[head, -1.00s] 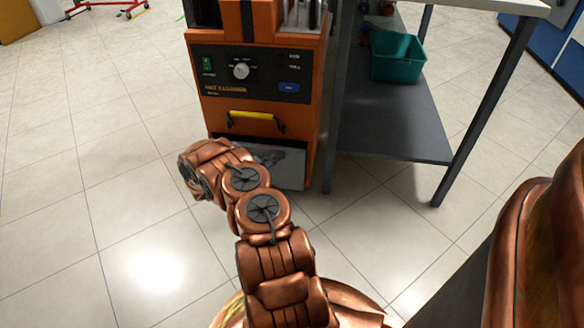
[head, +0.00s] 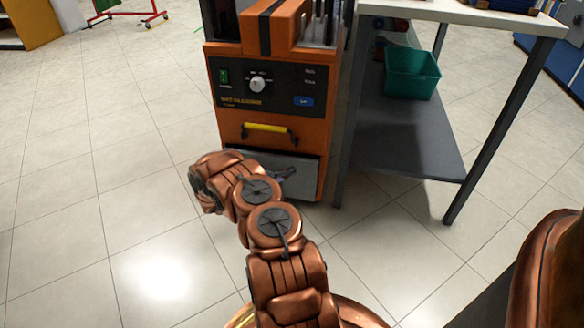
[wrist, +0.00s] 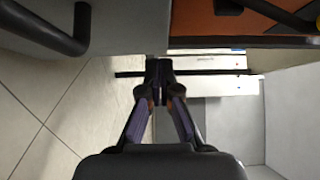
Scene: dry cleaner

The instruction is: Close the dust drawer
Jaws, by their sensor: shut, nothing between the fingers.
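The dust drawer (head: 304,180) is a grey front low on the orange machine (head: 310,150), below the yellow handle (head: 266,128). A dark gap runs along its top edge. My arm covers its left part, and a dark shape stands before its front; I cannot tell whether that is a handle or my gripper. In the wrist view my gripper (wrist: 158,72) is shut and empty. A grey panel with a black bar handle is at its upper left, orange casing at its upper right, and grey walls at its lower right. Contact with the drawer cannot be told.
A grey-legged table (head: 480,150) stands right of the machine. A teal bin (head: 412,74) is on its lower shelf (head: 410,150). The tiled floor (head: 90,200) is clear to the left. A red wheeled rack (head: 128,14) stands far back.

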